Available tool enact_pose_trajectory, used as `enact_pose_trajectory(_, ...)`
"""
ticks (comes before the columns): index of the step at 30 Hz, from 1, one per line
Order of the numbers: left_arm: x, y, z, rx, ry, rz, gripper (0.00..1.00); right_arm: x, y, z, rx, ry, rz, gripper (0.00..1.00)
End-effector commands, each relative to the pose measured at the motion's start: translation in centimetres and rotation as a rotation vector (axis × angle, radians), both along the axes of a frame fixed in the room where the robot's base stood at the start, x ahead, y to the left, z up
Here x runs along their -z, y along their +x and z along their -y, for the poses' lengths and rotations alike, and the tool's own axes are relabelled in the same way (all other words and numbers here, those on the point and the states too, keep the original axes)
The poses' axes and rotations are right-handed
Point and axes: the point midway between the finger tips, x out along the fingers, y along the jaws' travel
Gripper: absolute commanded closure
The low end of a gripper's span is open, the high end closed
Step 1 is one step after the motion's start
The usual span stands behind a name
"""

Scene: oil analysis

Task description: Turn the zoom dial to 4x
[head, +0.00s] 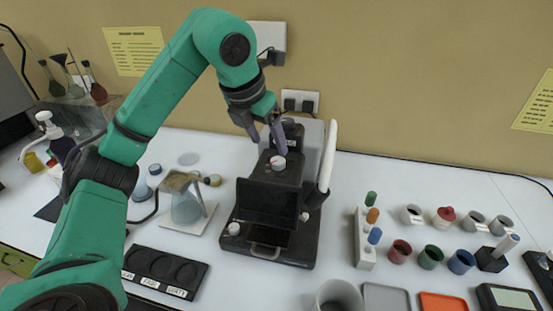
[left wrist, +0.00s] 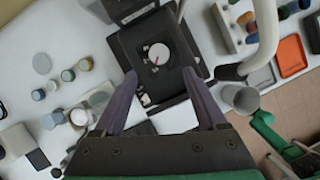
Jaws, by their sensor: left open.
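The zoom dial (head: 278,161) is a small white round knob with a red mark, on top of the black analysis device (head: 270,208). In the left wrist view the dial (left wrist: 159,53) sits on a dark square plate, with small white markings beside it that are too small to read. Its red line points to the lower left there. My left gripper (head: 263,140) is open and points down above the device, close to the dial. In the left wrist view its fingers (left wrist: 160,76) are apart with nothing between them. My right gripper is not in view.
A white curved handle (head: 329,155) rises at the device's right side. A flask on a stand (head: 186,208) is to its left. A black labelled tray (head: 165,271) lies in front left. Several coloured cups and a vial rack (head: 364,240) stand to the right.

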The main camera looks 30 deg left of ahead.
Motion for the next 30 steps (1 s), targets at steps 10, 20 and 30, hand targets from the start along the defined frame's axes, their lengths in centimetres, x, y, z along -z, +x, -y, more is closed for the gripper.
enact_pose_trajectory(10,6.2,2.6,0.3,0.000,0.000,-0.002,0.26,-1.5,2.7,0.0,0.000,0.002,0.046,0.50)
enact_pose_trajectory(20,6.6,2.8,0.4,0.000,-0.001,0.001,0.45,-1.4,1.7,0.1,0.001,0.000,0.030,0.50)
enact_pose_trajectory(30,6.5,2.8,0.4,0.006,-0.001,0.001,1.00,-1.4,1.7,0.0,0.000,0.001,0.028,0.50)
